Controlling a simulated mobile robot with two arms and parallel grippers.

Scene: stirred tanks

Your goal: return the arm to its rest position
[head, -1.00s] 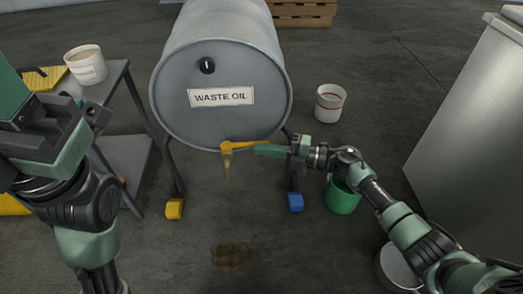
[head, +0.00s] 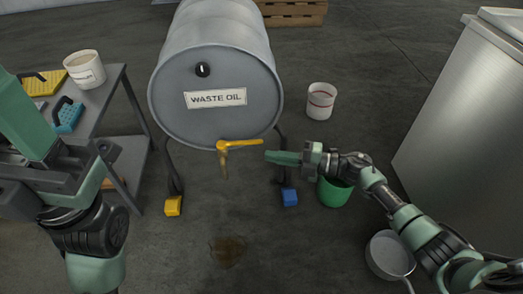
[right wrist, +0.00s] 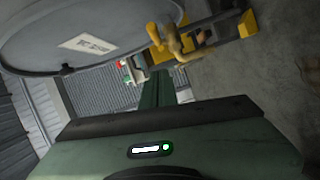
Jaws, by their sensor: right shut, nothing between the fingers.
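My right gripper (head: 272,156) is shut and empty, just right of the yellow tap handle (head: 246,142) and apart from it. The tap (head: 222,160) is at the bottom of the grey waste oil drum (head: 215,99), its handle pointing right, with a brownish streak below the spout. In the right wrist view, the tap (right wrist: 172,42) and drum (right wrist: 80,25) show beyond my shut fingers (right wrist: 155,88). My left arm is at the left of the head view; its fingertips are not clearly seen.
A dark oil stain (head: 228,251) lies on the floor under the tap. A green bucket (head: 335,192), a white bucket (head: 321,101) and a metal pan (head: 388,256) stand at the right, near a metal cabinet (head: 460,110). A grey table (head: 101,94) is at the left.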

